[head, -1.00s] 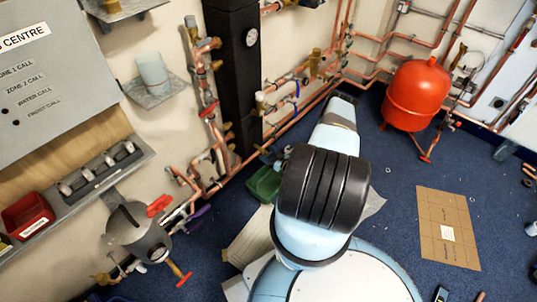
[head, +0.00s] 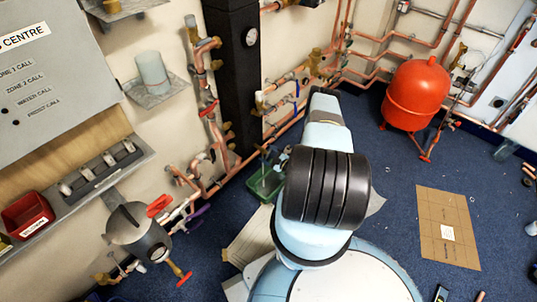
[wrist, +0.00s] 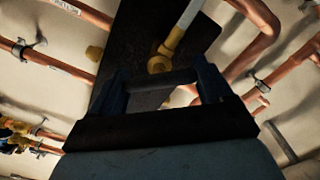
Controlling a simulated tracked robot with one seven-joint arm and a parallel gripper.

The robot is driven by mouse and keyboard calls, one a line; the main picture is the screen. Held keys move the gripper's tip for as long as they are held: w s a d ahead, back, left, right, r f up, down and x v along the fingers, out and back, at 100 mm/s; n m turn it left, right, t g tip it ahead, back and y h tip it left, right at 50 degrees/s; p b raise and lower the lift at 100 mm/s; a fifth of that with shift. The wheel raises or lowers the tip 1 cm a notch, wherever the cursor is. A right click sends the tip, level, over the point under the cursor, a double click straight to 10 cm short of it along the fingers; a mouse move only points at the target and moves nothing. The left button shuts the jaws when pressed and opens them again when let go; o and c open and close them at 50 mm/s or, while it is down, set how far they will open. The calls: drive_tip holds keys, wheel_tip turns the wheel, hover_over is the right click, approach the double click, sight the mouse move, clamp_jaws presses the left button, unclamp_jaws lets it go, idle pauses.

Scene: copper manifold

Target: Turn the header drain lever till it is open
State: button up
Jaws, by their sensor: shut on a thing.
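In the wrist view, my gripper (wrist: 162,88) has a dark finger on each side and is shut on a dark bar (wrist: 160,77) that spans between them. I take this bar to be the header drain lever, though the shadow hides its details. A brass fitting (wrist: 160,63) sits just beyond the bar, and a pale rod (wrist: 187,18) with a brass collar runs up and right from it. In the head view, my own arm hides the gripper and the lever. How far the lever is turned cannot be told.
A black column (head: 232,75) with a gauge stands at the wall, with copper pipes (wrist: 258,20) around the gripper. A red vessel (head: 416,95) stands right on the blue floor. A green tray (head: 262,183) and cardboard sheet (head: 448,225) lie on the floor.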

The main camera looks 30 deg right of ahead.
drive_tip(key=n, duration=0.5)
drive_tip(key=shift+a+f, duration=0.1)
drive_tip(key=shift+s+a+n, duration=0.1)
drive_tip(key=shift+n, duration=0.2)
idle(0.4)
drive_tip(key=o, duration=1)
drive_tip(key=shift+c, duration=0.2)
drive_tip(key=v, duration=1.3)
drive_tip(key=shift+s, duration=0.35)
drive_tip(key=shift+c, duration=0.4)
